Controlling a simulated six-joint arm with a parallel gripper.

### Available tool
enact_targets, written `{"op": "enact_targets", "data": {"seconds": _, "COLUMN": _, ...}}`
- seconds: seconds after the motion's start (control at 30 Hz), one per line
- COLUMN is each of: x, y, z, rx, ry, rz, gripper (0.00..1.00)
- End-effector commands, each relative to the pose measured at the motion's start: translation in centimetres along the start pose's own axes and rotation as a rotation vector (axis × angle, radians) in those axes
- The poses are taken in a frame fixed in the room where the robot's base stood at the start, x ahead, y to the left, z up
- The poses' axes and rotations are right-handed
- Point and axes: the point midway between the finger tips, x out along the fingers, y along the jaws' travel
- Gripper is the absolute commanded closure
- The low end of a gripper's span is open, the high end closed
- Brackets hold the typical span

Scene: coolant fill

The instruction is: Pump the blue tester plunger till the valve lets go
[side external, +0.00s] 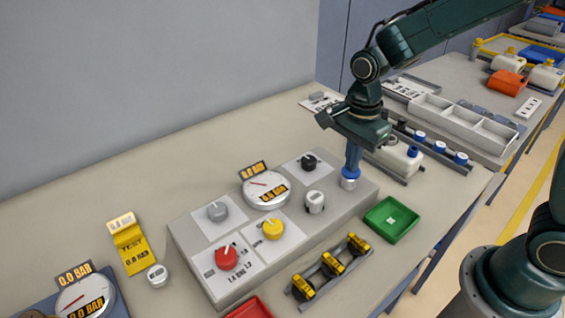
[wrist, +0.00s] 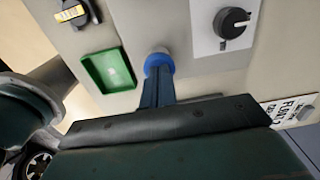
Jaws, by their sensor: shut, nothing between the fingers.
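The blue tester plunger (side external: 350,177) stands at the right end of the grey tester panel (side external: 330,206). In the wrist view its blue round top (wrist: 158,60) shows just past my fingertips. My gripper (side external: 351,166) is shut and points down at the plunger from directly above; it also shows in the wrist view (wrist: 157,78). The fingertips are at the plunger's top; I cannot tell whether they touch it. A round gauge (side external: 266,189) on the panel has a display that seems to read 0.0 BAR. The fingers hide part of the plunger.
The panel carries a red knob (side external: 227,257), a yellow knob (side external: 273,229), a grey knob (side external: 217,211), a black knob (side external: 309,161) and a white-topped cylinder (side external: 315,201). A green tray (side external: 391,218) lies right of the panel. A rack of yellow-black parts (side external: 331,265) stands in front.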

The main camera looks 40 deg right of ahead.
Motion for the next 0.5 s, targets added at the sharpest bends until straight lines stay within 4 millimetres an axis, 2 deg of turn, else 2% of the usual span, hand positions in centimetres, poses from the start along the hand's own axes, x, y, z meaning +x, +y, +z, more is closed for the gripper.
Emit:
{"op": "enact_targets", "data": {"seconds": 0.27, "x": 0.3, "y": 0.2, "z": 0.0, "rx": 0.0, "ry": 0.001, "rz": 0.01, "gripper": 1.0}}
{"op": "enact_targets", "data": {"seconds": 0.5, "x": -1.5, "y": 0.1, "z": 0.0, "rx": 0.0, "ry": 0.0, "rz": 0.004, "gripper": 1.0}}
